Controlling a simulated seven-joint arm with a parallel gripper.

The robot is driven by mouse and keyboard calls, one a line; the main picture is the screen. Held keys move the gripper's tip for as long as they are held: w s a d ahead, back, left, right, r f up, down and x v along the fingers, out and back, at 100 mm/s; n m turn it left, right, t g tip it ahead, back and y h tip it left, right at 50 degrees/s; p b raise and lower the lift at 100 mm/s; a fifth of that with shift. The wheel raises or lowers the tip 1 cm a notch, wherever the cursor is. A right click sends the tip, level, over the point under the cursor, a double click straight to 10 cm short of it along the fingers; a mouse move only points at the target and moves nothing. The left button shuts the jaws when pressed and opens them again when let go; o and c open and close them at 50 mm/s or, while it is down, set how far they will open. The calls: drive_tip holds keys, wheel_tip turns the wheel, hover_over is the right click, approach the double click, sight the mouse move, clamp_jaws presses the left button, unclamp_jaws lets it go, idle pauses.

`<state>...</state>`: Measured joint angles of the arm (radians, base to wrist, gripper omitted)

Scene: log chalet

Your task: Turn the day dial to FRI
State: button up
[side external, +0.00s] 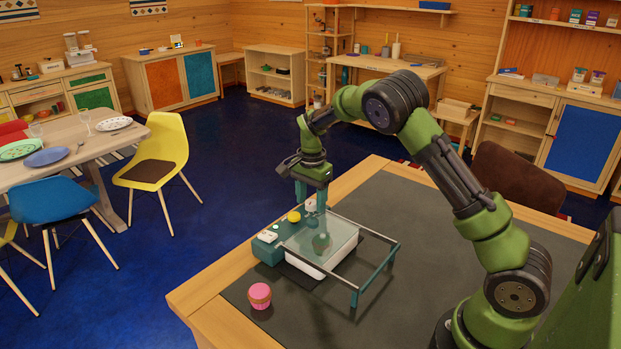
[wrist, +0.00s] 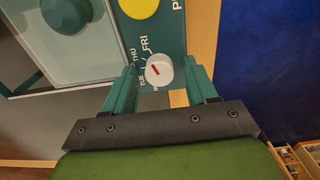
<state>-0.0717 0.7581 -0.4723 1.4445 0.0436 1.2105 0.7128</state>
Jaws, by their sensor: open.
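The day dial (wrist: 164,77) is a round white knob with a short red mark, on a teal panel (wrist: 172,38). Printed day names, including THU and FRI, lie beside and above it in the wrist view. The red mark slants; I cannot tell which day it points to. My gripper (wrist: 160,67) is open, with one teal finger on each side of the dial; I cannot tell whether either touches it. In the side external view my gripper (side external: 311,196) points down over the back end of the panel, and the white dial (side external: 311,206) shows between its fingers.
A yellow button (side external: 293,216) sits beside the dial. A pink cupcake (side external: 260,295) stands in front. The dark mat (side external: 420,235) is clear to the right.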

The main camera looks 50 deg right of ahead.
sight(312, 202)
drive_tip(key=n, duration=0.5)
drive_tip(key=shift+d+n, duration=0.15)
drive_tip(key=shift+n, duration=0.25)
drive_tip(key=n, duration=0.4)
drive_tip(key=shift+w, duration=0.1)
drive_tip(key=n, duration=0.9)
drive_tip(key=shift+a+n, duration=0.2)
drive_tip(key=shift+n, duration=0.1)
wheel_tip(312, 202, up, 17)
drive_tip(key=s+a+m+t+y, duration=0.1)
drive_tip(key=s+a+m+t, duration=0.2)
drive_tip(key=s+a, duration=0.4)
drive_tip(key=s+a+m+t, duration=0.3)
drive_tip(key=s+a, duration=0.3)
drive_tip(key=s, duration=0.9)
drive_tip(key=shift+s+a+r+y, duration=0.2)
drive_tip(key=shift+a+r+y, duration=0.15)
drive_tip(key=shift+a+y, duration=0.05)
